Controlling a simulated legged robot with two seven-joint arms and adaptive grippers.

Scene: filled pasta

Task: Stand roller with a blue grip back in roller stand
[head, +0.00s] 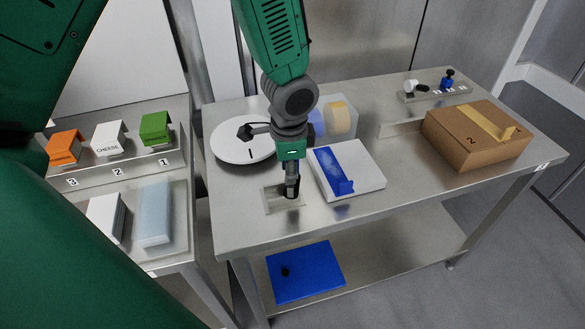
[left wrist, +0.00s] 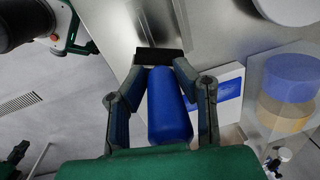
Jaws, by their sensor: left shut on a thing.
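My left gripper (head: 291,190) points down over the front left part of the steel table. In the left wrist view its fingers (left wrist: 160,85) are closed around a blue cylinder, the roller's blue grip (left wrist: 169,108). The far end of the roller is hidden there, and in the head view the gripper hides most of it. A small square metal frame (head: 270,206) lies on the table right at the gripper's tip. I cannot tell whether it is the roller stand or whether the roller touches it. My right gripper is not in view.
A white block with a blue piece (head: 333,172) lies just right of the gripper. A white round plate (head: 240,151) and a clear box (head: 349,104) stand behind. A cardboard box (head: 462,152) and a small numbered rack (head: 428,97) are farther right. A blue board (head: 310,270) lies on the lower shelf.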

